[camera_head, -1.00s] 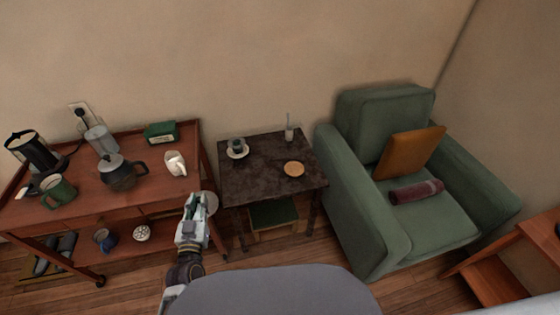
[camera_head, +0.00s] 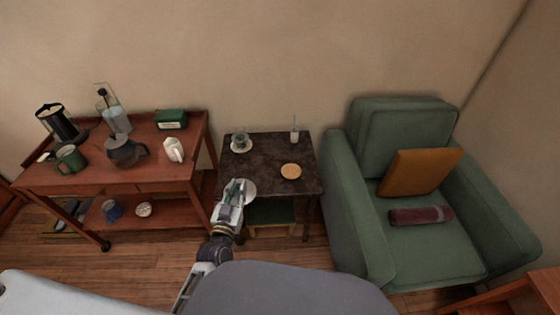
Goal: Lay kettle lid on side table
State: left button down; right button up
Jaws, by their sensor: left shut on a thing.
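My left gripper (camera_head: 236,190) is shut on a pale round lid (camera_head: 250,187), seen partly behind its fingers. Lid and gripper appear at the left front edge of the side table (camera_head: 262,158), which has a dark stone-like top. I cannot tell whether the lid touches the table. On the table are a cup on a saucer (camera_head: 240,144), a round tan coaster (camera_head: 291,171) and a small glass with a straw (camera_head: 295,134). My right gripper is not in view.
A wooden cart (camera_head: 150,175) on the left holds a dark pot (camera_head: 124,150), a green mug (camera_head: 70,159), a white jug (camera_head: 174,149) and a green box (camera_head: 171,119). A green armchair (camera_head: 430,250) stands right of the table. The middle of the tabletop is clear.

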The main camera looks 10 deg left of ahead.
aim_at(260, 177)
jog(key=i+l+z, duration=0.1)
jog(key=l, duration=0.6)
jog(key=i+l, duration=0.1)
jog(key=l, duration=0.6)
jog(key=k+z, duration=0.05)
